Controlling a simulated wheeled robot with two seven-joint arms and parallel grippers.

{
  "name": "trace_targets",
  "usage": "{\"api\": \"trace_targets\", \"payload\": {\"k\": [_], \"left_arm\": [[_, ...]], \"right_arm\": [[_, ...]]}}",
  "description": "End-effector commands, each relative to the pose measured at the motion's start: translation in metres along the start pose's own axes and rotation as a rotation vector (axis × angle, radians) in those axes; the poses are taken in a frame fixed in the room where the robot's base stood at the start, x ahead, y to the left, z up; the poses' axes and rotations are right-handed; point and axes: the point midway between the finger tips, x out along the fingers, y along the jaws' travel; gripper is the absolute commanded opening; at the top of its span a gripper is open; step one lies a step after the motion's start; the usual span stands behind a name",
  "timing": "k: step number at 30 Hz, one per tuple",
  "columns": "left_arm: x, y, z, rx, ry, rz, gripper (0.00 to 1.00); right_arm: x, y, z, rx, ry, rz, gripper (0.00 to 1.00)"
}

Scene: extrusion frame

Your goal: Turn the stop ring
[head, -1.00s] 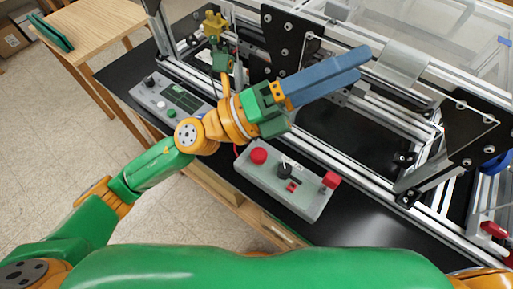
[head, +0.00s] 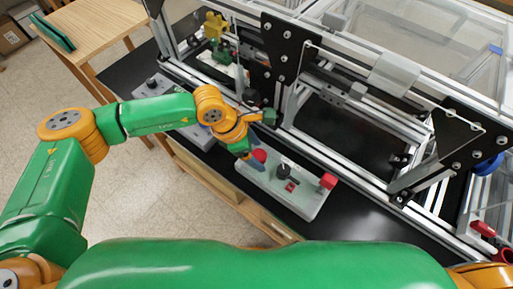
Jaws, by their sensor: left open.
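A round red button (head: 260,155) sits at the left end of a grey control box (head: 305,204). I cannot tell a separate ring on it. My left gripper (head: 254,150) is at this button, coming from the left. Its blue fingers are open, one at the far side and one at the near side of the button. They partly hide it, and I cannot tell whether they touch it. My right gripper is not in view.
A metal extrusion frame (head: 330,160) with black plates (head: 287,48) stands just behind the box. Another grey panel (head: 150,86) lies on the black bench top to the left, partly behind my left arm. A wooden table (head: 95,30) is at the upper left.

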Motion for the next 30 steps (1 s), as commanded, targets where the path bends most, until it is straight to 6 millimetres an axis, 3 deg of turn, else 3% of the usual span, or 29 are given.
{"api": "trace_targets", "payload": {"k": [2,11,20,30], "left_arm": [[0.0,0.0,0.0,0.0,-0.001,0.0,0.81],[0.0,0.0,0.0,0.0,-0.002,0.0,0.02],[0.003,0.001,-0.001,0.032,-0.003,-0.013,0.0],[0.009,0.002,-0.002,0.248,-0.005,-0.1,0.0]], "right_arm": [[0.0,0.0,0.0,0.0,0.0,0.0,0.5],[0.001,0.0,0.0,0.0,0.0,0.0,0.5],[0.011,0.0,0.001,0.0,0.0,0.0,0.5],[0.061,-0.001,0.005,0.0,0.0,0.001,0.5]]}}
